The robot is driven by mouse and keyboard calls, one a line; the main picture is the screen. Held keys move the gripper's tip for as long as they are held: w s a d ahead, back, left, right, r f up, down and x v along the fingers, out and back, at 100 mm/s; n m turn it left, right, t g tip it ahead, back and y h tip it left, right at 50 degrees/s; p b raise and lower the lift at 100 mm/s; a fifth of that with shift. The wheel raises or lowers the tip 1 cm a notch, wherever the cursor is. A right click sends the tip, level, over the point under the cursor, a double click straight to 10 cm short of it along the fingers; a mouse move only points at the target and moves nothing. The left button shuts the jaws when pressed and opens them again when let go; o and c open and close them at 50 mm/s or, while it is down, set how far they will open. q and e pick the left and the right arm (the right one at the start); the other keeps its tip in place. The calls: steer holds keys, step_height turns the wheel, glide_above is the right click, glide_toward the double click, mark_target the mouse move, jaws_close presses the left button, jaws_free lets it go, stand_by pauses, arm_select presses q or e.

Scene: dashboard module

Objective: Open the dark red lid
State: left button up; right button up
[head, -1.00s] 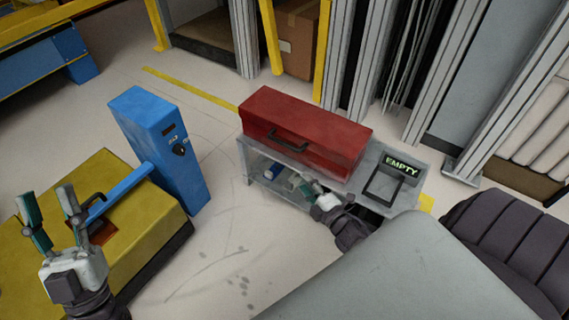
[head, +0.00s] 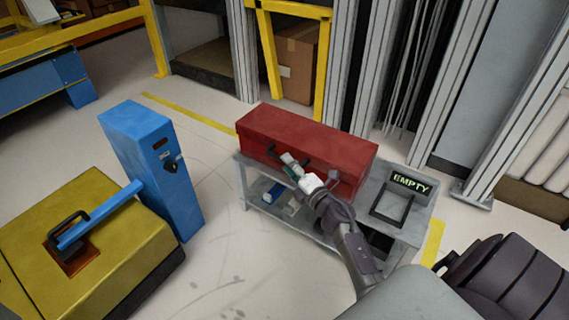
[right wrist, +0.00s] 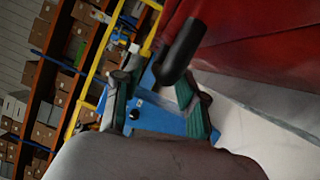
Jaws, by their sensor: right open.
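The dark red lid is the top of a dark red box (head: 310,135), and it looks closed. A black handle (head: 272,153) is on the box's front face. My right gripper (head: 290,166) is at that front face, close to the handle and hiding part of it. In the right wrist view, the black handle (right wrist: 180,52) reaches toward the space between the open fingers of my right gripper (right wrist: 157,88). I cannot tell whether they touch. The red box (right wrist: 260,45) fills the upper right there. My left gripper is not in view.
The box stands on a grey cart (head: 243,180) with an "EMPTY" display (head: 410,182) at its right. A blue post (head: 150,165) and a yellow block (head: 100,270) stand to the left. Bare floor (head: 225,270) lies between them and the cart.

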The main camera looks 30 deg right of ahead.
steer(key=shift+w+r, duration=0.1)
steer(key=shift+w, duration=1.25)
jaws_close()
